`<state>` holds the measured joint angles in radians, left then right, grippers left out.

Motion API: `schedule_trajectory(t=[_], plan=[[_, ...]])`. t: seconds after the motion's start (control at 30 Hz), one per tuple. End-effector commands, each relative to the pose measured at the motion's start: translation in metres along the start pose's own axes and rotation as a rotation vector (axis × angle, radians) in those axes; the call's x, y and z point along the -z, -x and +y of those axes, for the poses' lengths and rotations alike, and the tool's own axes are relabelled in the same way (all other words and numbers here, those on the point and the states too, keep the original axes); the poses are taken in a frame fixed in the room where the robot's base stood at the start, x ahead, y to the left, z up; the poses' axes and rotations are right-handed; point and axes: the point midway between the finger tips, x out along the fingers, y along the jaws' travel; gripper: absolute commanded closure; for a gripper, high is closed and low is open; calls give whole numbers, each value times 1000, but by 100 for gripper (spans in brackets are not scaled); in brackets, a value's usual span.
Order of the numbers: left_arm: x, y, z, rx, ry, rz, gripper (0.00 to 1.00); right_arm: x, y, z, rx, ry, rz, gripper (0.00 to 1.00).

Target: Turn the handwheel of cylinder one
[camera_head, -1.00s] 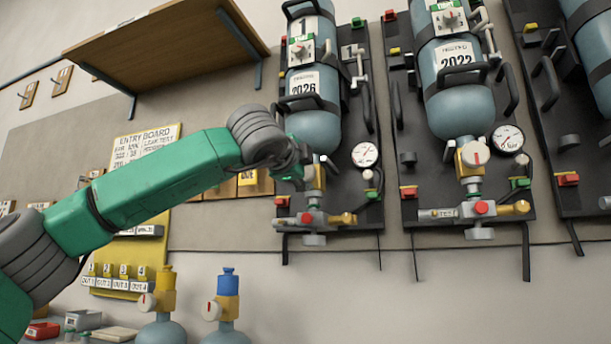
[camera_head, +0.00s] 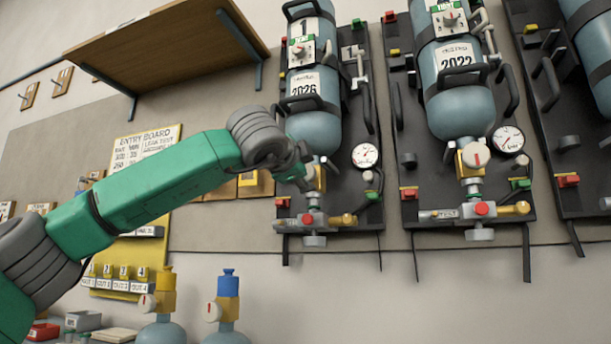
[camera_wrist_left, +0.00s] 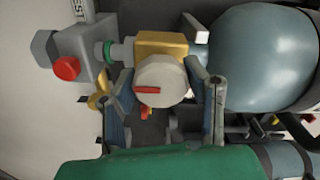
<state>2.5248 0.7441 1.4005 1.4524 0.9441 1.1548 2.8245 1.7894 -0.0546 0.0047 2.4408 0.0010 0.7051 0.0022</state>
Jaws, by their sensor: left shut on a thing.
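Cylinder one (camera_head: 313,122) is a blue bottle with a "1" plate and a "2026" label, mounted valve-down on a dark backboard. Its brass valve (camera_head: 320,178) shows just right of my left gripper (camera_head: 305,178), which hides the handwheel in the head view. In the left wrist view the handwheel (camera_wrist_left: 158,82) is a pale round knob with a red mark, in front of the brass valve body (camera_wrist_left: 160,42). The fingers of my left gripper (camera_wrist_left: 166,100) stand on both sides of the handwheel and are shut on it. My right gripper is not in view.
A gauge (camera_head: 365,155) sits right of the valve, with a red-capped fitting (camera_head: 307,219) below it. A second cylinder (camera_head: 462,110) hangs to the right. A wooden shelf (camera_head: 165,50) overhangs at upper left. Two small bottles (camera_head: 228,310) stand below.

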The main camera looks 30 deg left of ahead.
Motion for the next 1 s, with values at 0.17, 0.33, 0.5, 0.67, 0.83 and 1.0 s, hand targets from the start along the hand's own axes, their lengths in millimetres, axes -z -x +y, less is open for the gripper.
schedule_trajectory(t=[0.17, 0.33, 0.5, 0.67, 0.83, 1.0], plan=[[-1, -2, 6, -12, -3, -4, 38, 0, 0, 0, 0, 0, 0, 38], [0, 0, 3, -6, -2, -2, 38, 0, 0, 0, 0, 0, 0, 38], [0, 5, 1, -3, -2, 0, 38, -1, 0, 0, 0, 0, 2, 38], [0, 29, 0, -2, -2, 2, 38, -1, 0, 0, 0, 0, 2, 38], [-1, 66, 2, -2, -2, 1, 38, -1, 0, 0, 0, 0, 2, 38], [-2, 96, 3, -5, -2, 0, 38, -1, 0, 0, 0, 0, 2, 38]])
